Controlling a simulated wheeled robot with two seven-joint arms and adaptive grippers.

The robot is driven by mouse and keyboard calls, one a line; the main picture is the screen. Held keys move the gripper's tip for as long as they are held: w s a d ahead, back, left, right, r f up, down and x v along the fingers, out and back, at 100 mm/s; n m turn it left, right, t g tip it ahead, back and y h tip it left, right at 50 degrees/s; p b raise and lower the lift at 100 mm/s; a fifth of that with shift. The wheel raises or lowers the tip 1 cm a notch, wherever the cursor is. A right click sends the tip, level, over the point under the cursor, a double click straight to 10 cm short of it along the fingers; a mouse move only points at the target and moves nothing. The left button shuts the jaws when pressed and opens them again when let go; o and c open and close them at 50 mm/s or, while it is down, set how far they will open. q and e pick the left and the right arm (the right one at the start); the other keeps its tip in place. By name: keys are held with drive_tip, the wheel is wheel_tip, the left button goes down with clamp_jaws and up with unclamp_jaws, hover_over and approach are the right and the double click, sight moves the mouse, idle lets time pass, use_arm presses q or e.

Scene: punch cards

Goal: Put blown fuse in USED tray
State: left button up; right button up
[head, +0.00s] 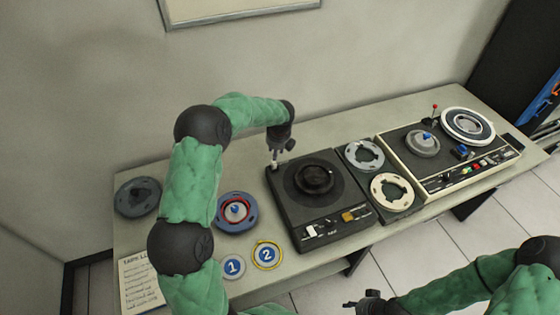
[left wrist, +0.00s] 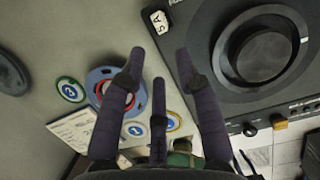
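I cannot make out a fuse or a tray marked USED in either view. A small white block marked "5A" (left wrist: 158,20) is at the corner of the dark turntable unit (head: 318,212); a small white piece (head: 273,165) also shows there in the head view. My left gripper (head: 281,158) is above that corner. In the left wrist view its fingers (left wrist: 160,62) are spread with nothing between them, and the white block lies beyond the fingertips. My right gripper (head: 368,301) is in front of the table; its finger opening is too small to tell.
A blue-grey reel with a red ring (head: 236,212) lies left of the unit, near round badges "1" (head: 232,267) and "2" (head: 267,255). A written sheet (head: 138,283) and a dark reel (head: 138,197) are at the left. A tape console (head: 450,150) fills the right.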

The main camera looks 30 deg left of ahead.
sight(274, 163)
use_arm(q)
drive_tip(key=b+x, duration=0.4)
drive_tip(key=x, duration=0.2)
drive_tip(key=shift+w, duration=0.2)
drive_tip(key=shift+b+x, duration=0.65)
drive_tip(key=shift+x, duration=1.25)
clamp_jaws()
drive_tip(key=shift+r, duration=0.15)
drive_tip(key=shift+r+p, duration=2.6)
drive_tip(key=shift+r, duration=0.35)
